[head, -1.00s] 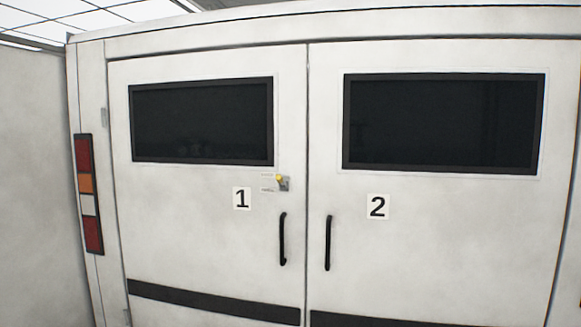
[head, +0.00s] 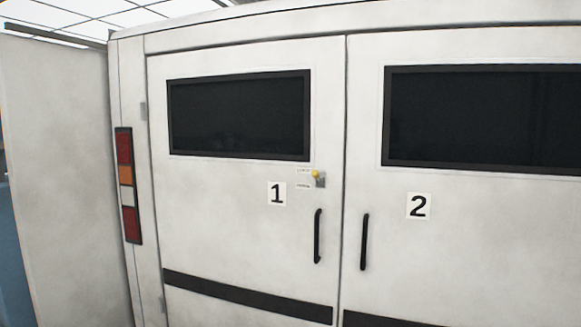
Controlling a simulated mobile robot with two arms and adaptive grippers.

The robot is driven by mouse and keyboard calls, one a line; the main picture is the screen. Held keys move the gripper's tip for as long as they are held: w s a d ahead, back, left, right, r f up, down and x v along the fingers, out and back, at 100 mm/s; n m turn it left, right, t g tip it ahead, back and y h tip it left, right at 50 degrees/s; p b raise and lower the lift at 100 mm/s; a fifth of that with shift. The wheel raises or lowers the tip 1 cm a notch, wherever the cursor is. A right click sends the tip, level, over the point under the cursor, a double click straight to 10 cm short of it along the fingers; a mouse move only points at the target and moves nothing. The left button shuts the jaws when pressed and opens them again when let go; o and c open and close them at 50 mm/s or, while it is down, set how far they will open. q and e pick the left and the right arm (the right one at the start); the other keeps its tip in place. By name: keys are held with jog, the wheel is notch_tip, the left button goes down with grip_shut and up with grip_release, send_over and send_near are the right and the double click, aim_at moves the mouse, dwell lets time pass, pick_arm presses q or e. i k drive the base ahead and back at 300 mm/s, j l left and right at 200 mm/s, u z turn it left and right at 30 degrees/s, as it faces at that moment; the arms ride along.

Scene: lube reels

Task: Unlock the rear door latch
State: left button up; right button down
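The rear door latch (head: 318,178) is a small grey metal piece with a yellow knob, on the left door near its inner edge. It sits below the dark window and above the black handle. A small label with tiny, unreadable text is beside its left side. The left rear door (head: 230,235) carries a number 1 plate, and the right rear door (head: 460,260) carries a number 2 plate. Both doors look closed, with a thin seam between them. Neither of my grippers is in the head view.
Black vertical handles stand on door 1 (head: 318,236) and door 2 (head: 364,242). A tail light strip (head: 128,185) is on the left post. A pale wall panel (head: 65,180) stands at the left, with something blue (head: 12,265) beyond it.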

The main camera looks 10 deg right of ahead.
aim_at(315, 174)
jog(key=i+l+u, duration=0.7)
jog(key=l, duration=0.4)
jog(key=i+l, duration=0.25)
jog(key=l, duration=0.15)
jog(key=i+l, duration=0.45)
jog(key=l, duration=0.3)
jog(key=i+l, duration=0.25)
jog(key=l+u, duration=0.05)
jog(key=l, duration=0.05)
